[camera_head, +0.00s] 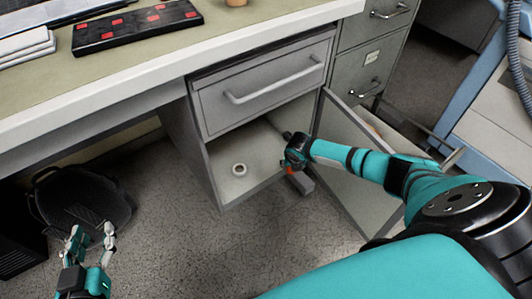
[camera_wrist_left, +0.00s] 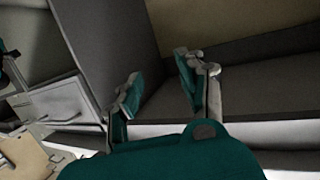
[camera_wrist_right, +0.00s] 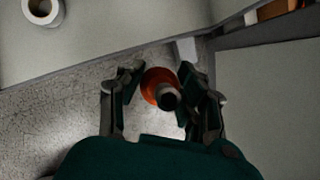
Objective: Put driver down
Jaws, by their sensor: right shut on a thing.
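The driver shows as an orange-red handle with a grey end (camera_wrist_right: 161,88) in the right wrist view. My right gripper (camera_wrist_right: 158,95) is shut on it. The rest of the driver is hidden. My left gripper (camera_head: 92,238) is open and empty, above the floor under the desk at the left. Its two spread fingers also show in the left wrist view (camera_wrist_left: 158,82).
A white ring-shaped roll (camera_head: 239,169) lies on the compartment floor. The cabinet door (camera_head: 350,180) stands open right of my right gripper, and a closed drawer (camera_head: 265,90) is above. A dark bag-like object (camera_head: 80,200) is on the floor near my left gripper.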

